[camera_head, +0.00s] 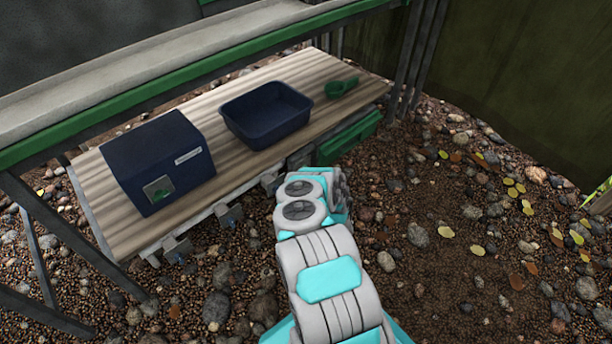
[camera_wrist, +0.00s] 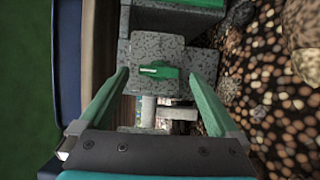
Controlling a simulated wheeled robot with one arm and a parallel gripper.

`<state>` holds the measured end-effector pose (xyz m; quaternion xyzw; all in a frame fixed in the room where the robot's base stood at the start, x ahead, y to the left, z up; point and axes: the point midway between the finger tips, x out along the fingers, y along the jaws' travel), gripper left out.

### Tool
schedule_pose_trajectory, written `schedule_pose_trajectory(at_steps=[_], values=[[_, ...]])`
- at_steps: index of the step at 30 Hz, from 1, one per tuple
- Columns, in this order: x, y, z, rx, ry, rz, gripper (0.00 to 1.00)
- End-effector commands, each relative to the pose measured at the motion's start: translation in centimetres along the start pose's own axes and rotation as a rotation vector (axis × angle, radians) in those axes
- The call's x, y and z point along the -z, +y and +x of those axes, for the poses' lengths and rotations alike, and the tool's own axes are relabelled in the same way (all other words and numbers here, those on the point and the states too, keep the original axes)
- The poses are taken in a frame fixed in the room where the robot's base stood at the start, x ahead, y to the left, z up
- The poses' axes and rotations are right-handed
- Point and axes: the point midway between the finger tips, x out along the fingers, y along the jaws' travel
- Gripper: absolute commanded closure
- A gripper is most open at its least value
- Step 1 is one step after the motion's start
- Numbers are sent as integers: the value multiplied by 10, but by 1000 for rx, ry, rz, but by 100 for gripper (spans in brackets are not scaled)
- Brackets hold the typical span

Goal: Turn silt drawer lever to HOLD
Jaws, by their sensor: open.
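A small green lever (camera_wrist: 158,70) sits on a grey speckled plate (camera_wrist: 160,48) in the wrist view. My gripper (camera_wrist: 158,77) is open, with one green finger on each side of the plate. The lever shows between the fingertips, and I see no finger closed on it. I cannot tell how far the fingertips are from it. No HOLD mark is readable. In the head view, the green drawer (camera_head: 350,136) is under the right end of the wooden bench. My arm covers the lever and gripper there.
The wooden bench (camera_head: 235,88) carries a dark blue box (camera_head: 140,155), a dark blue tub (camera_head: 240,132) and a green scoop (camera_head: 341,88). Metal brackets (camera_head: 228,214) line its front edge. A metal leg frame (camera_head: 413,60) stands at right. Pebbly ground (camera_head: 440,270) lies open in front.

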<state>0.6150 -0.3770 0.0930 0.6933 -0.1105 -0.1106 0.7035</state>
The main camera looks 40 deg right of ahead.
Motion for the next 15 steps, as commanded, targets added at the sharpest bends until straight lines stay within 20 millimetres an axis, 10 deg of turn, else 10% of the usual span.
schedule_pose_trajectory(at_steps=[15], values=[[0, 1, -62, -4, 0, 0, 3]])
